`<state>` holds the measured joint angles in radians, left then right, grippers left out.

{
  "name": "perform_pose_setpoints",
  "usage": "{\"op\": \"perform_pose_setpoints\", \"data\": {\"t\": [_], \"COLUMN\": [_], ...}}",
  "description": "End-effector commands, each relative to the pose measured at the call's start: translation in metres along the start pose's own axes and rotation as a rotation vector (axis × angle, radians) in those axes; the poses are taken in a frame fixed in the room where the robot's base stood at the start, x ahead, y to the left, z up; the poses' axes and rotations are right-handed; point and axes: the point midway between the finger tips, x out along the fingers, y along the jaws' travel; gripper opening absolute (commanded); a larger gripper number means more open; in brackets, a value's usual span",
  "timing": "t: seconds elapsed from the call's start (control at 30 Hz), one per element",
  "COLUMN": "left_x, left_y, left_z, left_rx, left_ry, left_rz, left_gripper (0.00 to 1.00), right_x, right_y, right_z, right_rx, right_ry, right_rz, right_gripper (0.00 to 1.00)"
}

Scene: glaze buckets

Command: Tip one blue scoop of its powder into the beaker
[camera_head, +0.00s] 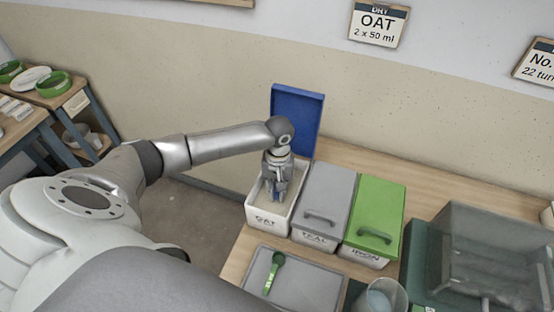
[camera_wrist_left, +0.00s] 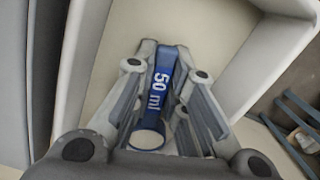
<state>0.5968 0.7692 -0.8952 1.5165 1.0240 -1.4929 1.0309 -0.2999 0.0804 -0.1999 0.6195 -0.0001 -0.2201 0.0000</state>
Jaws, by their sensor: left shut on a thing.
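My left gripper (camera_head: 275,197) points down into the open OAT bin (camera_head: 266,222), a white box with pale powder and its blue lid (camera_head: 297,118) raised behind. In the left wrist view my left gripper (camera_wrist_left: 160,110) is shut on a blue scoop (camera_wrist_left: 161,85) marked "50 ml", held by its handle between the fingers. The clear beaker (camera_head: 382,296) stands at the bottom edge of the head view, partly cut off. My right gripper is not in view.
A bin with a grey lid (camera_head: 326,197) and an IRON bin with a green lid (camera_head: 374,212) stand shut to the right. A green scoop (camera_head: 274,270) lies on a grey tray (camera_head: 305,285) in front. A transparent box (camera_head: 490,250) stands at right.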

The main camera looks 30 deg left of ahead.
Motion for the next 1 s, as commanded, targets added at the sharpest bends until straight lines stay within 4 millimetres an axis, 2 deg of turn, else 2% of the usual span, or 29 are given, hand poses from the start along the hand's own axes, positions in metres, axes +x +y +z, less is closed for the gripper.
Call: {"op": "perform_pose_setpoints", "data": {"t": [0.03,1.0], "left_x": [-0.007,-0.062], "left_y": [0.0,-0.003], "left_z": [0.001,0.018], "left_rx": [-0.001,0.0], "left_ry": [-0.003,-0.07], "left_rz": [0.001,0.001], "left_gripper": [0.0,0.0], "right_x": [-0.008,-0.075], "right_y": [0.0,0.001], "right_z": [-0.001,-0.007], "right_rx": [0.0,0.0], "right_ry": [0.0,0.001], "right_rz": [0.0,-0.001], "right_gripper": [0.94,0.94]}}
